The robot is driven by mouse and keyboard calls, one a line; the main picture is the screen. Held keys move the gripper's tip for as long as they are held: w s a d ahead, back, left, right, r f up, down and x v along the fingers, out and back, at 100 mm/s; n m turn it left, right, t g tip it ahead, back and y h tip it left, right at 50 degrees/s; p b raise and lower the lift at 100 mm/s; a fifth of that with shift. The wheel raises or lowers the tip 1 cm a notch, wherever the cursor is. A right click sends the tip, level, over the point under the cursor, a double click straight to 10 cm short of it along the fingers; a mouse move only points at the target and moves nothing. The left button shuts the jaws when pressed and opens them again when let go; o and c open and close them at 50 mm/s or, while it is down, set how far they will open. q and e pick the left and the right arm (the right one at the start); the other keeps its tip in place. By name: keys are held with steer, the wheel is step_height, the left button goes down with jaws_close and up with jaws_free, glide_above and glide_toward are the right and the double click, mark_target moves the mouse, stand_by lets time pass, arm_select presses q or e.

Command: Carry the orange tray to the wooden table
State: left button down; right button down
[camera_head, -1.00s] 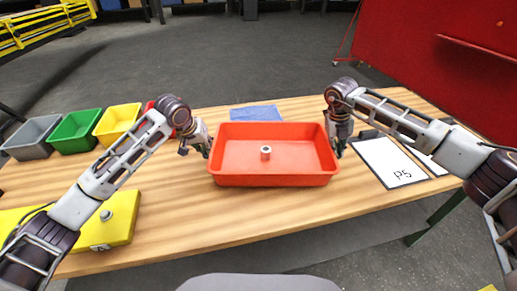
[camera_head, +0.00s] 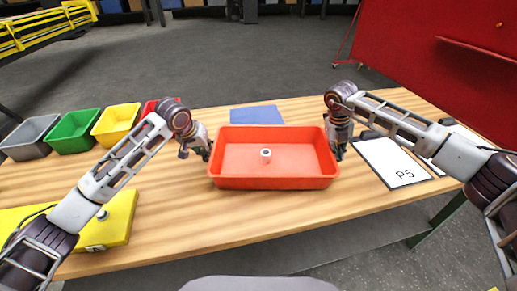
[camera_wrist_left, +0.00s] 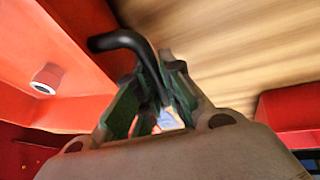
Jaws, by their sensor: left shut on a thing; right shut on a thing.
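The orange tray (camera_head: 278,183) is near the middle of the wooden table (camera_head: 190,225), level, with a small white cylinder (camera_head: 266,154) inside. Whether its underside touches the table I cannot tell. My left gripper (camera_head: 207,154) is at the tray's left side and my right gripper (camera_head: 338,152) at its right side. In the left wrist view the left fingers (camera_wrist_left: 158,88) are closed around a black bent bar (camera_wrist_left: 128,40) beside the tray wall (camera_wrist_left: 80,40), seemingly its handle. The right gripper's hold is mostly hidden in the head view, but it is shut at the tray's side.
A blue sheet (camera_head: 256,115) lies behind the tray. Grey (camera_head: 30,138), green (camera_head: 75,131) and yellow (camera_head: 116,123) bins stand back left, with a red one (camera_head: 150,108) partly hidden. A yellow case (camera_head: 118,220) is front left. A P5 sheet (camera_head: 393,162) lies right.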

arm_select(q)
steer(key=shift+f, duration=0.25)
arm_select(e)
steer(key=shift+f, duration=0.25)
arm_select(q)
steer(key=c, duration=1.5)
jaws_free()
steer(key=shift+c, duration=0.2)
arm_select(e)
steer(key=c, duration=1.5)
jaws_free()
steer(key=shift+c, duration=0.2)
arm_select(q)
steer(key=shift+s+r, duration=0.1)
steer(key=shift+r, duration=0.05)
steer(key=shift+r, duration=0.2)
steer(key=v, duration=0.7)
steer(key=shift+a, duration=0.15)
steer(key=shift+s+r, duration=0.1)
arm_select(e)
steer(key=shift+r, duration=0.1)
step_height(320, 180, up, 12)
steer(key=a, duration=0.2)
steer(key=shift+a+f, duration=0.15)
steer(key=shift+f, duration=0.05)
